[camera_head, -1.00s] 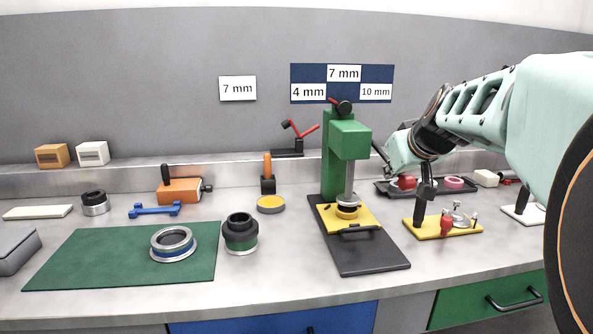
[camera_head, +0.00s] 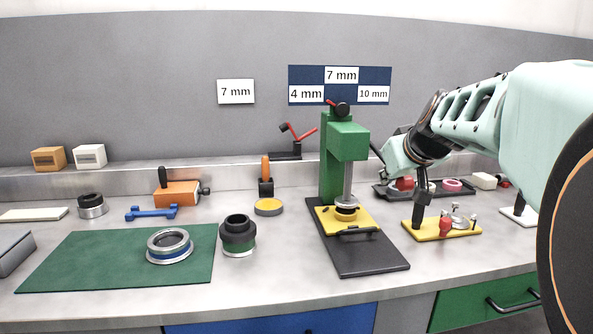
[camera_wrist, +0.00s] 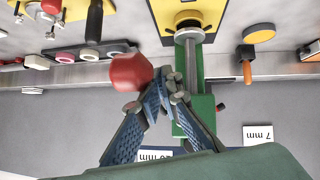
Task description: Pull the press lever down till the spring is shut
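The green press (camera_head: 349,140) stands on a black base (camera_head: 370,262) with a yellow plate. Its grey ram (camera_head: 347,182) comes down over a small part on the plate; the spring is too small to judge. A black hub sits at the press top. In the wrist view, a red knob (camera_wrist: 130,72) lies at my fingertips, beside the press column (camera_wrist: 193,110). My gripper (camera_wrist: 167,88) has its fingers drawn nearly together, with the knob against or just past the left one; it does not look enclosed.
A yellow-based fixture (camera_head: 441,232) with a red cup stands right of the press, and a dark tray (camera_head: 381,190) lies behind it. A yellow-topped disc (camera_head: 268,207) and a dark cylinder (camera_head: 238,235) stand left. A green mat (camera_head: 110,272) holds a ring.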

